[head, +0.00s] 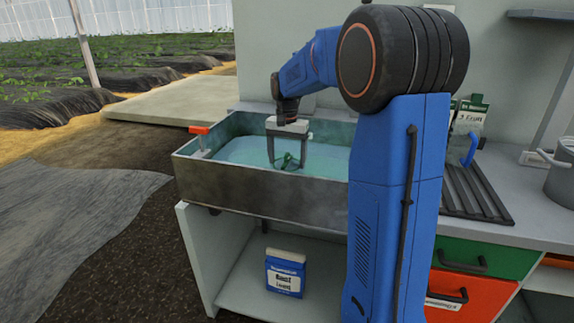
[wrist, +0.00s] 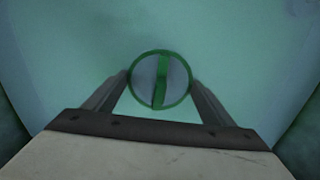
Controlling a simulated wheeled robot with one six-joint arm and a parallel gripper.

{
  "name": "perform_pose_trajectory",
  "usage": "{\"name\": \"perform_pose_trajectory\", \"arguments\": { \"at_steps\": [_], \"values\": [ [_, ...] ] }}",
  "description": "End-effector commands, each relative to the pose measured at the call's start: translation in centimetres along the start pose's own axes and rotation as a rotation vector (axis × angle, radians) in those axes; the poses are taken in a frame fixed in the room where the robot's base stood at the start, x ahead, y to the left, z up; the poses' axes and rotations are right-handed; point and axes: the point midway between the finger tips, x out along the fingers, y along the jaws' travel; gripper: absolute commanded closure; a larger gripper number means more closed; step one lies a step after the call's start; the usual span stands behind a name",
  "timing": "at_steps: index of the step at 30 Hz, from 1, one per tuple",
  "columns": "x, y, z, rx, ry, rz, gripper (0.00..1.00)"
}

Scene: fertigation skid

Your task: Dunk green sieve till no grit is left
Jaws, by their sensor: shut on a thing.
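My gripper (head: 288,160) reaches down into a metal sink basin (head: 262,190) that holds blue-green water (head: 245,152). It is shut on the green sieve (head: 290,160), which shows small and dark between the fingers in the head view. In the wrist view the sieve (wrist: 160,57) is a round green rim with a green bar across a grey disc, between the fingertips (wrist: 160,80). The sieve is at or close to the water; I cannot tell how deep. No grit can be made out on the grey disc at this size.
A red-handled fitting (head: 199,130) stands at the basin's left corner. A ribbed black drainboard (head: 474,193) lies right of my arm, with a metal pot (head: 562,172) further right. A blue-and-white box (head: 285,272) stands on the shelf below.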

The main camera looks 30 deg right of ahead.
Motion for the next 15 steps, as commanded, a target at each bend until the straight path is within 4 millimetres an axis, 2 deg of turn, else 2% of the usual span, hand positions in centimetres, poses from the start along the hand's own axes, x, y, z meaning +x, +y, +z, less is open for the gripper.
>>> {"name": "perform_pose_trajectory", "arguments": {
  "at_steps": [15],
  "values": [
    [-3.4,0.0,0.0,0.000,0.000,0.000,0.45]
  ]
}}
